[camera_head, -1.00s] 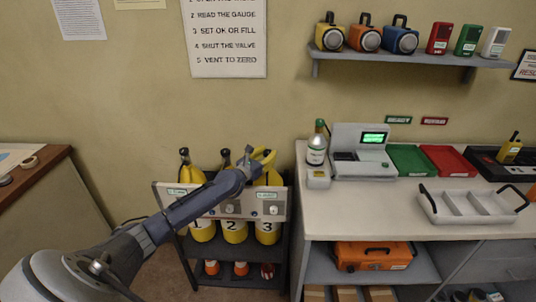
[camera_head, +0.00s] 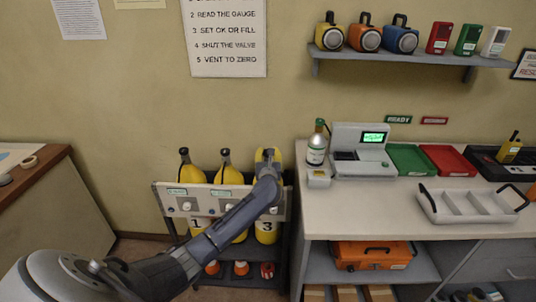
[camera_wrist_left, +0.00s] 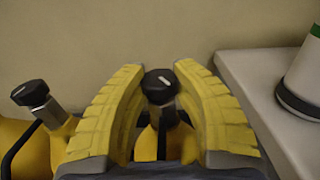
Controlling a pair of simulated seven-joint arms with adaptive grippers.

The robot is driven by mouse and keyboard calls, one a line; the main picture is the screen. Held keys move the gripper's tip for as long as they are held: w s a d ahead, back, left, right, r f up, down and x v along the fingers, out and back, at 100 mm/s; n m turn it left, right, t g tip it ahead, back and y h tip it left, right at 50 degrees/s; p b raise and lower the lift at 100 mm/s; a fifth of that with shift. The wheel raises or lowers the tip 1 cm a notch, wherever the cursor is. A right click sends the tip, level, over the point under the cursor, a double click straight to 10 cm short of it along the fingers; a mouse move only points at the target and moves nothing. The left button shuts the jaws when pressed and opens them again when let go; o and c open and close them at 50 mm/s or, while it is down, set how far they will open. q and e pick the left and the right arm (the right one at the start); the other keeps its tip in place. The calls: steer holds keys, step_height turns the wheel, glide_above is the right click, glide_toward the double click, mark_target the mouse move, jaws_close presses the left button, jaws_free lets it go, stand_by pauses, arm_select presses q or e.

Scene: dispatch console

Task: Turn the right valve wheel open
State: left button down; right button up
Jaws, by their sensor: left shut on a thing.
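Three yellow cylinders stand in a rack with numbered labels; the right one, cylinder 3 (camera_head: 266,231), is partly hidden behind my left arm and the rack panel. Its black valve wheel (camera_wrist_left: 160,84) shows in the left wrist view between the yellow fingers of my left gripper (camera_wrist_left: 160,100). In the head view my left gripper (camera_head: 268,156) is at the top of cylinder 3, shut on the wheel, which is largely hidden there. The middle cylinder's black wheel (camera_wrist_left: 30,93) stands to the left in the wrist view. My right gripper is not in view.
The white-topped console (camera_head: 330,210) is close on the right of the rack, with a green-and-white bottle (camera_head: 317,146) near its edge. The rack's front panel (camera_head: 172,209) has small knobs and labels. A wooden-topped table (camera_head: 45,178) is at far left.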

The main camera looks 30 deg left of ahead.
mark_target(268, 156)
arm_select(q)
steer(key=shift+w+a+r+n+g+y, duration=0.1)
steer(key=shift+r+n+g+y, duration=0.1)
steer(key=shift+n+g+y, duration=0.7)
steer(key=shift+r+n+g+y, duration=0.2)
steer(key=shift+n+g+y, duration=0.55)
steer(key=shift+y, duration=0.25)
steer(key=shift+n+g+y, duration=0.25)
steer(key=shift+y, duration=0.15)
steer(key=c, duration=1)
jaws_free()
steer(key=shift+s+d+f, duration=0.3)
steer(key=shift+d+f, duration=0.1)
steer(key=shift+d, duration=0.2)
steer(key=shift+s+d+f, duration=0.25)
steer(key=shift+d+f, duration=0.1)
steer(key=shift+d, duration=0.2)
steer(key=shift+o, duration=0.5)
steer(key=s, duration=0.1)
steer(key=s+d, duration=0.1)
steer(key=s, duration=0.1)
steer(key=shift+d+r, duration=0.3)
steer(key=shift+d, duration=0.1)
steer(key=shift+s+d+r, duration=0.1)
steer(key=shift+s+d, duration=0.1)
steer(key=shift+d, duration=0.3)
steer(key=shift+s+d, duration=0.2)
steer(key=shift+d, duration=0.3)
